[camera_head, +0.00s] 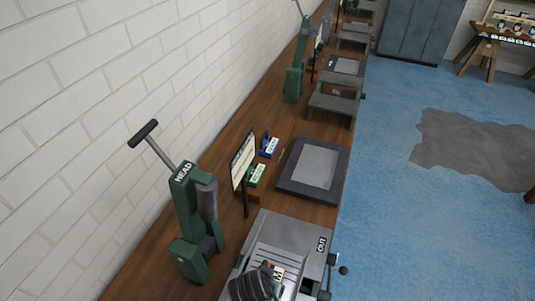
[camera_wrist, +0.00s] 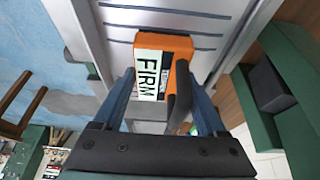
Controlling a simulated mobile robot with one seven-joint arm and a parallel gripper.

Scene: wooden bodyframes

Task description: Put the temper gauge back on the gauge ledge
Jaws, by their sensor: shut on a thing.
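The temper gauge (camera_wrist: 163,75) is an orange block with a white label reading FIRM and a dark handle. My gripper (camera_wrist: 157,92) has its two blue fingers on either side of it, shut on it. Behind it in the wrist view is a grey slotted plate (camera_wrist: 190,22); I cannot tell whether the gauge touches it. In the head view the gauge (camera_head: 279,271) shows only partly beside my dark gripper at the bottom, over the grey machine bed (camera_head: 295,232) marked OUT. A green block (camera_head: 256,175) and a blue block (camera_head: 269,146) with white labels stand beside the sign; the gauge ledge is not clearly distinguishable.
A green upright press marked HEAD (camera_head: 190,215) with a lever stands left of the bed. A sign on a post (camera_head: 243,160) rises between bed and wall. A dark framed grey pad (camera_head: 315,168) lies farther along the wooden bench (camera_head: 228,143). Blue floor is open at right.

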